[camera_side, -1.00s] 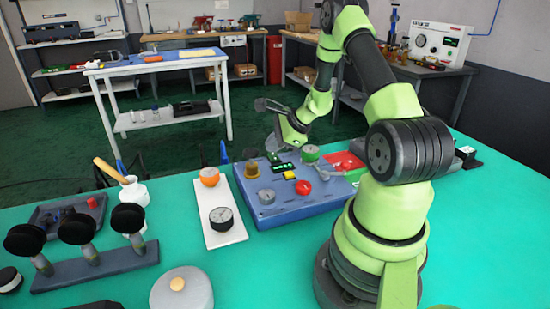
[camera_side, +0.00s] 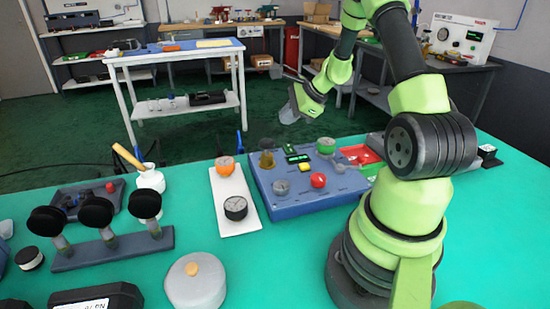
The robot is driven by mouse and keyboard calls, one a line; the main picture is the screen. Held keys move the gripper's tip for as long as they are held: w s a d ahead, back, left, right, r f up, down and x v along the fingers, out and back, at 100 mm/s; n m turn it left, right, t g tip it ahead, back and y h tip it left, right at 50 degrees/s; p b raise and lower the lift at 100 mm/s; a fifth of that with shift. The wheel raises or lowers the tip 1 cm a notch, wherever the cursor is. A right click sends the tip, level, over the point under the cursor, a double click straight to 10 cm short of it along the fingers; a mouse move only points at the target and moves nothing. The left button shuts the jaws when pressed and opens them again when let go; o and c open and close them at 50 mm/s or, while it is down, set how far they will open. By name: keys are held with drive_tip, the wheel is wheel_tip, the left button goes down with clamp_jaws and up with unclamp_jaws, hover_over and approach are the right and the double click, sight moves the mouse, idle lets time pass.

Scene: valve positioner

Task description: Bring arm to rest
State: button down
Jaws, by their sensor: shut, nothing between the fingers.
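My gripper (camera_side: 289,113) hangs in the air above and behind the blue positioner panel, in front of the dark green floor. It appears small and dark grey at this distance, with its fingers together and nothing held. My green and black arm rises from its base at the right of the table and bends over toward the gripper. The blue panel (camera_side: 270,207) lies on the teal table (camera_side: 110,265) with a green knob, a red knob, a grey dial, a yellow button and a lit green display on it. The gripper is clear of the panel.
A white plate (camera_side: 226,200) with an orange gauge and a black gauge lies left of the panel. A rack (camera_side: 105,250) with black round-headed gauges, a white pot (camera_side: 150,178) and a grey lidded container (camera_side: 195,290) stand further left. A white side table (camera_side: 125,80) stands behind.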

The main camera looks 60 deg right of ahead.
drive_tip(key=a+r+n+y, duration=0.3)
drive_tip(key=a+r+n, duration=0.8)
drive_tip(key=a+r, duration=0.45)
drive_tip(key=s+a+r+n+h, duration=0.1)
drive_tip(key=s+a+r+n, duration=0.2)
drive_tip(key=s+a+n, duration=0.9)
drive_tip(key=s, duration=0.2)
drive_tip(key=shift+s+n+g, duration=0.3)
drive_tip(key=shift+n+g, duration=0.1)
